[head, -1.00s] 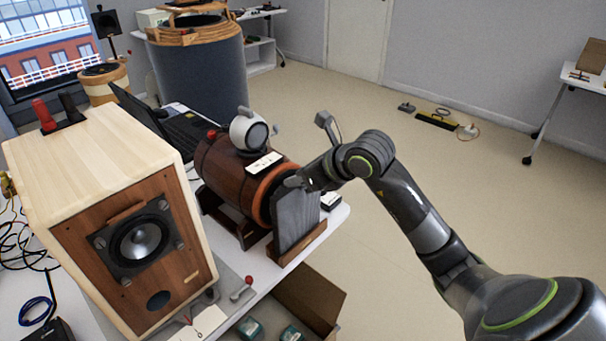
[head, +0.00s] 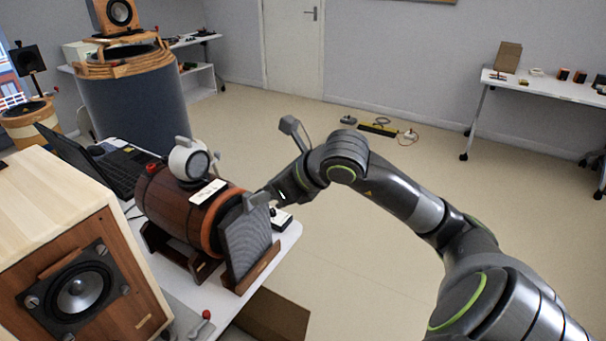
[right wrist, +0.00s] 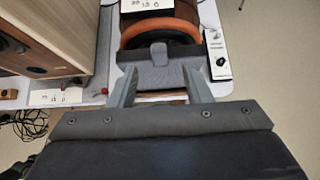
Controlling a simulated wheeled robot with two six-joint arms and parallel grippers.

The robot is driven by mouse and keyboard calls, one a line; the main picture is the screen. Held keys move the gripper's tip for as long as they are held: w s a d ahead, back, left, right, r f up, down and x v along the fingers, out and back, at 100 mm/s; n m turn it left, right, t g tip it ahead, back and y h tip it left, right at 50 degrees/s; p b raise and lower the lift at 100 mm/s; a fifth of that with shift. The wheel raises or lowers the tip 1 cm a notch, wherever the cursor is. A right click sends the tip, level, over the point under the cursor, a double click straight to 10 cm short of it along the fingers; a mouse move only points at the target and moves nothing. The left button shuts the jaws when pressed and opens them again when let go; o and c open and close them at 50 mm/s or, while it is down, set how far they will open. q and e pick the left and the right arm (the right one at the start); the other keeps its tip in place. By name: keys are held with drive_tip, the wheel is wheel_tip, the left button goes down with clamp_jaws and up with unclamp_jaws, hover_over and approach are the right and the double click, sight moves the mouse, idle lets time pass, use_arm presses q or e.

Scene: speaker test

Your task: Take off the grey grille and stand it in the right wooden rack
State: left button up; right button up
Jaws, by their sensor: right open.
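The grey grille (head: 247,241) stands upright, leaning slightly, in a wooden rack (head: 262,267) in front of the round end of a dark wooden barrel-shaped speaker (head: 180,208). A small grey tab (head: 257,199) sits at the grille's top edge. My right gripper (head: 277,192) is open, just beside the top of the grille. In the right wrist view, the open fingers (right wrist: 159,72) point at the grille (right wrist: 135,75), with its tab between them in the picture, not gripped. The grille's lower part is hidden there. My left gripper is not in view.
A pale wooden speaker cabinet (head: 60,250) stands left on the white table. A white round device (head: 190,160) sits on the barrel, with a laptop (head: 105,170) behind. An open cardboard box (head: 270,315) is below the table edge.

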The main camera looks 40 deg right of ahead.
drive_tip(key=p+v, duration=0.6)
drive_tip(key=v, duration=0.4)
idle(0.7)
